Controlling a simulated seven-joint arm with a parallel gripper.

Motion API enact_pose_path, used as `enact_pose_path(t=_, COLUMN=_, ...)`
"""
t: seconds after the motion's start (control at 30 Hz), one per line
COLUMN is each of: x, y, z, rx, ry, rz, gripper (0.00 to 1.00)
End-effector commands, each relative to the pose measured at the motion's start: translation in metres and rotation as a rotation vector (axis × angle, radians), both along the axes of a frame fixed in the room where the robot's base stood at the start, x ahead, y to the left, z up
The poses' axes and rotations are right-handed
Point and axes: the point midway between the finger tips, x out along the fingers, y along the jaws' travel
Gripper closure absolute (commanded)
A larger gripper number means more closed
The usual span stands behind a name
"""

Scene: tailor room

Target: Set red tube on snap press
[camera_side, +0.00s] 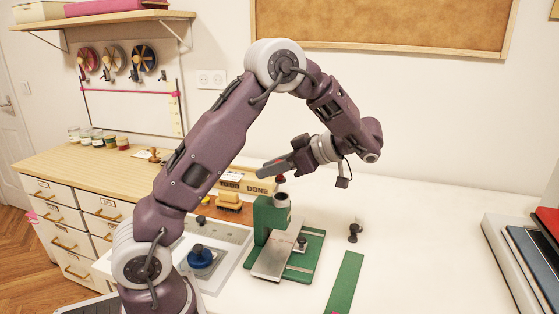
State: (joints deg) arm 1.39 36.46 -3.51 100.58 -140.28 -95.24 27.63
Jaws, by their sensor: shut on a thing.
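The snap press (273,218) is green, with a grey upright cylinder on top and a green base with a metal plate in front. It stands on the white table, right of centre-left. My gripper (272,168) is above and slightly behind the press top in the picture, pointing left, shut on the red tube (281,178). Only a small red part of the tube shows below the fingers; the rest is hidden. The tube's red part appears just above the press's cylinder; whether they touch I cannot tell.
A box marked DONE (255,187) stands behind the press. A blue-knobbed tool (201,257) is left of it, a small black tool (355,230) right, and a green strip (345,282) in front. Trays of fabric (535,250) are at far right. The right tabletop is mostly clear.

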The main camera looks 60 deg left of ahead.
Motion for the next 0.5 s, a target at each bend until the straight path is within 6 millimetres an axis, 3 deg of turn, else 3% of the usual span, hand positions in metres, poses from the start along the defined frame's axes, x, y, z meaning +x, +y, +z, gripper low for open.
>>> enact_pose_path(t=0.3, x=0.001, y=0.001, z=-0.039, rx=0.0, ry=0.001, rz=-0.003, gripper=1.0)
enact_pose_path(t=0.5, x=0.0, y=0.001, z=-0.049, rx=0.0, ry=0.0, rz=-0.003, gripper=1.0)
